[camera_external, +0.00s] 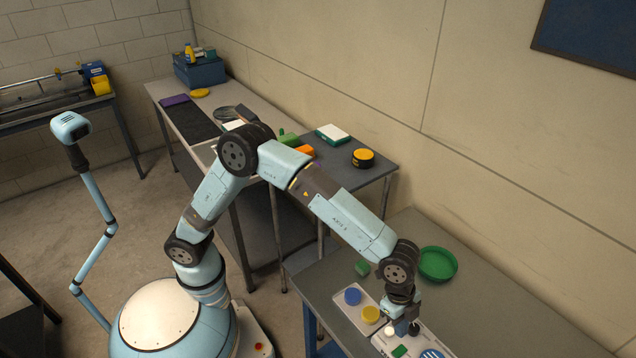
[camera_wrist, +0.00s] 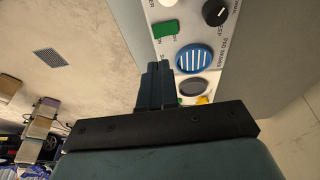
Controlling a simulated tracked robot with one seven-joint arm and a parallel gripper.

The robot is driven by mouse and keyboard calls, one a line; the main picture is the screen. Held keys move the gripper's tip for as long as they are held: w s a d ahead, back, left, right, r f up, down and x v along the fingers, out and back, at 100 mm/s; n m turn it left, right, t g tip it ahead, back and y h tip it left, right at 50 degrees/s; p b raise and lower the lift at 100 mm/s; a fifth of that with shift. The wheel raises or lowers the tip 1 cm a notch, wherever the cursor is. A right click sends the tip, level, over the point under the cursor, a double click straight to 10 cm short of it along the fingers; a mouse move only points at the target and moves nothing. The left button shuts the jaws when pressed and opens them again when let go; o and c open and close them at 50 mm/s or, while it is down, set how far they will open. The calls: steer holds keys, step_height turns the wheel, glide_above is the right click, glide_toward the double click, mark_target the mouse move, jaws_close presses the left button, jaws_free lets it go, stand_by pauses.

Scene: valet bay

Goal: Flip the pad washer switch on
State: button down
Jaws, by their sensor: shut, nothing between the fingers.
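The pad washer's light control panel (camera_wrist: 158,12) fills the upper middle of the wrist view. It also shows at the bottom of the external view (camera_external: 383,342). A green switch (camera_wrist: 165,29) sits on it near its left edge; it also shows in the external view (camera_external: 399,351). Which way the switch is set, I cannot tell. Beside it are a blue striped disc (camera_wrist: 194,60) and a black knob (camera_wrist: 215,12). My gripper (camera_wrist: 157,66) is shut and empty, its tips below the switch in the wrist view. Whether they touch the panel is unclear.
A tray (camera_external: 345,300) with a blue disc (camera_external: 352,296) and a yellow disc (camera_external: 371,314) lies beside the panel. A green round dish (camera_external: 438,264) and a green block (camera_external: 362,268) are on the same bench (camera_external: 480,310). The bench is clear to the right.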

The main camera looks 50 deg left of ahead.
mark_target(400, 352)
steer(key=x, duration=0.5)
steer(key=a+x, duration=0.1)
steer(key=x, duration=0.1)
steer(key=shift+s+d+f, duration=0.1)
steer(key=shift+d+f, duration=0.05)
steer(key=shift+f, duration=0.65)
steer(key=shift+s+f, duration=0.2)
steer(key=shift+f, duration=0.15)
steer(key=shift+w, duration=0.1)
steer(key=shift+w+r, duration=0.25)
steer(key=shift+w, duration=0.4)
steer(key=shift+r, duration=0.1)
steer(key=s+d+v, duration=0.1)
steer(key=s+v, duration=0.2)
steer(key=v, duration=1)
steer(key=shift+r, duration=0.35)
